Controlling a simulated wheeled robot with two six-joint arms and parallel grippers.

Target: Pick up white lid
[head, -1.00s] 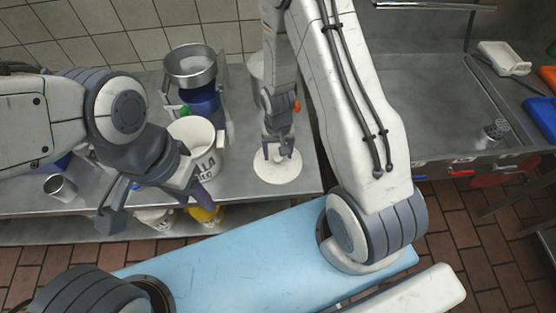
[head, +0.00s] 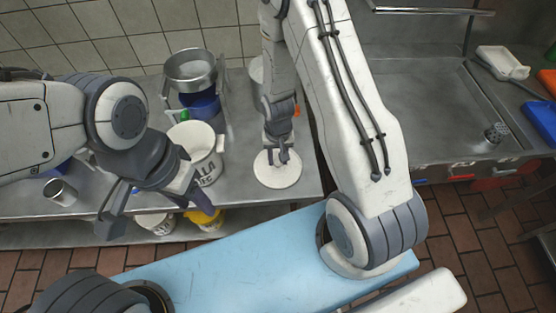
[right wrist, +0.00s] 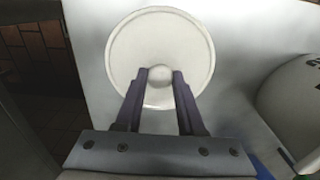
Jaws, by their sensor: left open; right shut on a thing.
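The white lid (head: 278,174) is a round disc with a raised knob at its middle. It is at the metal counter's front right part in the head view; I cannot tell whether it touches the counter. My right gripper (head: 277,158) is over the lid from above, shut on its knob. In the right wrist view the lid (right wrist: 160,35) lies beyond the two fingers, with the knob between the fingertips (right wrist: 160,78). My left gripper (head: 150,215) is open and empty, in front of the white bucket.
An open white bucket (head: 205,165) with dark lettering stands left of the lid. A metal pot (head: 190,68) is above a blue container (head: 203,105) behind it. A metal cup (head: 60,190) is at the far left. A sink (head: 425,100) lies to the right.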

